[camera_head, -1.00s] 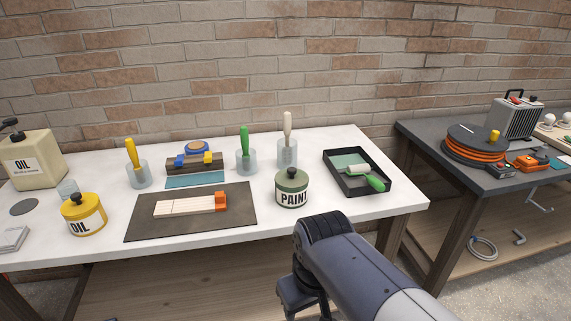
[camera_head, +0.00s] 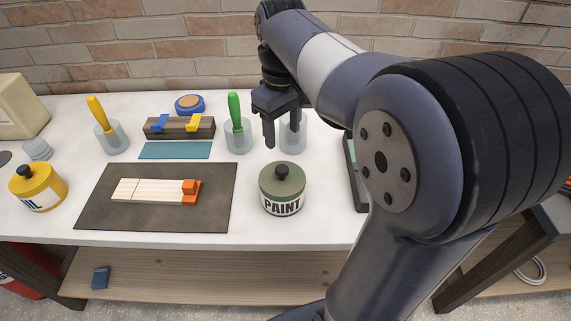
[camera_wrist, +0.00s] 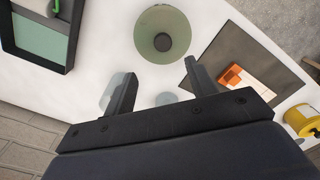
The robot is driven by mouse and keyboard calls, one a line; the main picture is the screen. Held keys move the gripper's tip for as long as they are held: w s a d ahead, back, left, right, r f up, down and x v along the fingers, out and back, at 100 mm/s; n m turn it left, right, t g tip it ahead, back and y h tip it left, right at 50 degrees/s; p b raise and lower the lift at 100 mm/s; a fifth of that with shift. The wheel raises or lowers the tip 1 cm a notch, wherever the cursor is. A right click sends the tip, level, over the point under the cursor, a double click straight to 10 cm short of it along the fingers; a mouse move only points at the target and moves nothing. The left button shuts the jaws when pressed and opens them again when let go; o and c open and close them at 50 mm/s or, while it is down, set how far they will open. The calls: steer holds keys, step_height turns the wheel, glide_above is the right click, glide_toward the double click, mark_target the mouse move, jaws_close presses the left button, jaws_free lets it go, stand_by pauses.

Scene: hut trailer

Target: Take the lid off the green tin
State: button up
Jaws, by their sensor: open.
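The green tin (camera_head: 282,194) has a white label reading PAINT and stands upright on the white bench. Its green lid (camera_head: 282,179) with a dark round knob (camera_head: 282,171) sits on top. In the wrist view the lid (camera_wrist: 150,26) and its knob (camera_wrist: 162,42) show from above, beyond the fingers. My gripper (camera_head: 285,140) is open and empty, pointing down above the bench, behind the tin and higher than it. In the wrist view both fingers of my gripper (camera_wrist: 158,80) are apart, with the lid just past their tips. Nothing is between them.
A glass with a green-handled brush (camera_head: 238,133) stands behind left of the tin; another glass (camera_head: 293,136) is partly hidden by my gripper. A dark mat (camera_head: 100,205) with wooden strips lies left. A yellow oil tin (camera_head: 40,187) is far left. A black paint tray (camera_head: 354,180) is right, mostly hidden.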

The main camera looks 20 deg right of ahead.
mark_target(282, 168)
steer(key=f, duration=1)
steer(key=shift+s+a, duration=0.2)
steer(key=shift+s, duration=0.05)
steer(key=shift+c, duration=0.5)
steer(key=c, duration=0.9)
steer(key=shift+r, duration=0.1)
steer(key=shift+c, duration=0.2)
